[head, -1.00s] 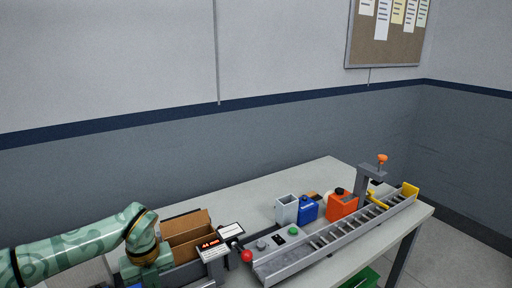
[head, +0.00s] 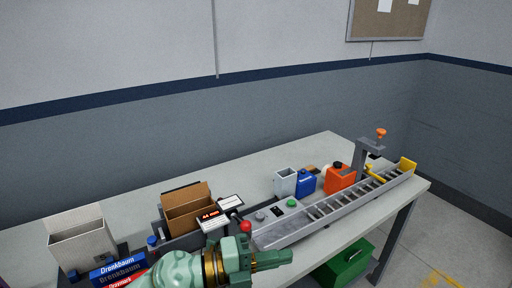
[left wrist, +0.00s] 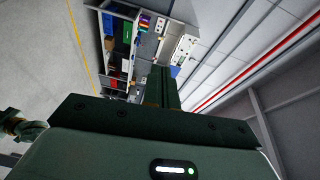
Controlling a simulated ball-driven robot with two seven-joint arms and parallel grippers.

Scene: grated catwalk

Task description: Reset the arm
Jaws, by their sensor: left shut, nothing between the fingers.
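My left arm comes in at the bottom of the head view, green with a gold band. My left gripper (head: 272,260) points right, its fingers together and empty, in front of the near edge of the workbench (head: 145,203). It appears apart from everything on the bench. In the left wrist view the closed fingers (left wrist: 162,88) point away from the camera, toward a distant shelf unit and wall. My right gripper is in neither view.
On the bench stand an open cardboard box (head: 188,212), a red-knobbed lever (head: 245,226), a roller conveyor (head: 335,212), a blue canister (head: 306,182) and an orange canister (head: 340,178). A grey bin (head: 82,246) stands left. A green crate (head: 343,262) is below the bench.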

